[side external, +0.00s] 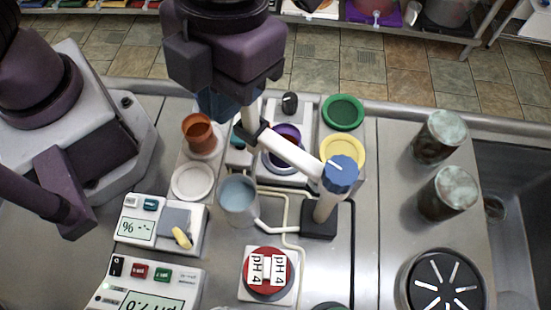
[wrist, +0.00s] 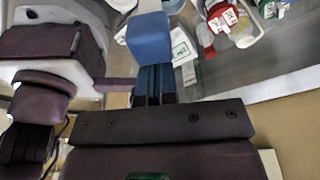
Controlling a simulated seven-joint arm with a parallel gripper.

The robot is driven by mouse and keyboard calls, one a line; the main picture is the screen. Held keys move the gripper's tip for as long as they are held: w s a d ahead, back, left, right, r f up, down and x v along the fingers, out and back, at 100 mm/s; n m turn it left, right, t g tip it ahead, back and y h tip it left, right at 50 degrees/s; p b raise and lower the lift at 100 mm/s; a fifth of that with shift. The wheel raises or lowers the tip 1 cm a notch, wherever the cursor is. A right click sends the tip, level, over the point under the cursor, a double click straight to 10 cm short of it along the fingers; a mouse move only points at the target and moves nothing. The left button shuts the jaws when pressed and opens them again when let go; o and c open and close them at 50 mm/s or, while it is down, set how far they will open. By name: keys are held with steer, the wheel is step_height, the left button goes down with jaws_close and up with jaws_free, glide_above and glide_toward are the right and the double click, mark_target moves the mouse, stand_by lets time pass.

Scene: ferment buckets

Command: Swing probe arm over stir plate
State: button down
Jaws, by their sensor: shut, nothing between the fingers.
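The probe arm (side external: 296,156) is a white tube in the side view. It runs from a blue-capped post (side external: 340,176) up and left to a dark clamp near my gripper. The stir plate (side external: 307,112) is a light grey box with a black knob, and a purple cup (side external: 287,133) stands on it. The probe arm crosses in front of the cup in this view; its height over the plate is hard to judge. My gripper (side external: 222,108) is shut and empty beside the clamp end, partly hidden by my wrist; contact is unclear. Its blue fingers show in the wrist view (wrist: 149,40).
An orange cup (side external: 198,132), a white dish (side external: 192,182) and a grey beaker (side external: 238,196) stand left of the probe arm. Green (side external: 343,112) and yellow (side external: 343,150) dishes lie right of the plate. Two mottled cylinders (side external: 438,140) stand near the sink.

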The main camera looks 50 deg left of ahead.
steer(key=shift+w+a, duration=0.3)
steer(key=shift+w, duration=0.25)
steer(key=shift+w+a, duration=0.3)
steer(key=shift+w, duration=0.35)
steer(key=shift+w+a, duration=0.25)
steer(key=shift+w, duration=0.85)
steer(key=shift+s+d, duration=0.1)
steer(key=shift+s, duration=0.7)
steer(key=shift+r, duration=3)
